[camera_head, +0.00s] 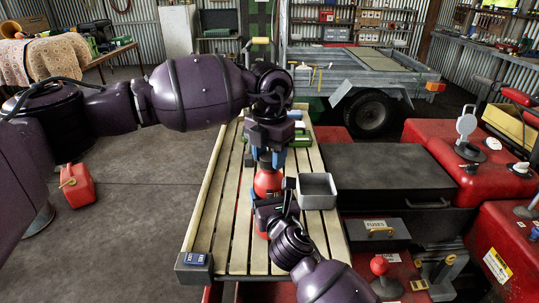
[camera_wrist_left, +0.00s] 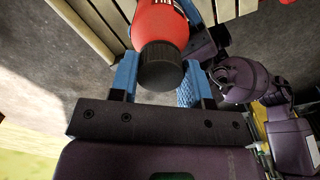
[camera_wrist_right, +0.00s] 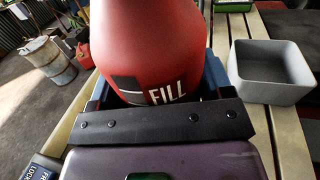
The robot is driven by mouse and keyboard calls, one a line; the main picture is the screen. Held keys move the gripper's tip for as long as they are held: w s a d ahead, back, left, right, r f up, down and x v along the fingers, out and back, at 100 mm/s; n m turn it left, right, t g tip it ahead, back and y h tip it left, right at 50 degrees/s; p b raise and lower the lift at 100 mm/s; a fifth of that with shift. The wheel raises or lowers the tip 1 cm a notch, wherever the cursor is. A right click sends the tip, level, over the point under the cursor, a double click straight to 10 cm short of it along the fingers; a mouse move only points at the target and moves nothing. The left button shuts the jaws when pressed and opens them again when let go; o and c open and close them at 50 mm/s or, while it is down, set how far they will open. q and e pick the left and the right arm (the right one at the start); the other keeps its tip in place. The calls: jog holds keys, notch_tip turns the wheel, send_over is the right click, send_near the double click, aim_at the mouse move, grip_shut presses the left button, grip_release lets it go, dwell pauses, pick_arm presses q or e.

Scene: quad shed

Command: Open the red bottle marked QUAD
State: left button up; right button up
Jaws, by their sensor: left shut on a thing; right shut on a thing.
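The red bottle (camera_head: 267,183) stands on the slatted bench, held between my two grippers. Its black cap (camera_wrist_left: 161,66) shows in the left wrist view, with the red body beyond it. My left gripper (camera_head: 267,160) comes down from above, its blue fingers shut on the cap, one on each side. My right gripper (camera_head: 268,206) is shut on the bottle's body from the near side. In the right wrist view the red body (camera_wrist_right: 150,45) fills the space between the fingers, with "FILL" on its label. The word QUAD is not readable.
A grey open bin (camera_head: 317,191) stands just right of the bottle on the slatted bench (camera_head: 215,215). Green items lie behind. A small blue box (camera_head: 196,260) is at the near left corner. A FUSES case (camera_head: 380,232) is at right. A red can (camera_head: 77,185) stands on the floor.

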aim_at(269, 156)
pick_arm(q)
jog(key=n, duration=0.7)
jog(key=shift+r, duration=0.35)
dwell(0.4)
jog(key=shift+r, duration=0.7)
jog(key=shift+r, duration=0.1)
jog(key=shift+r, duration=2)
pick_arm(e)
jog(key=o, duration=1.7)
jog(key=shift+o, duration=0.2)
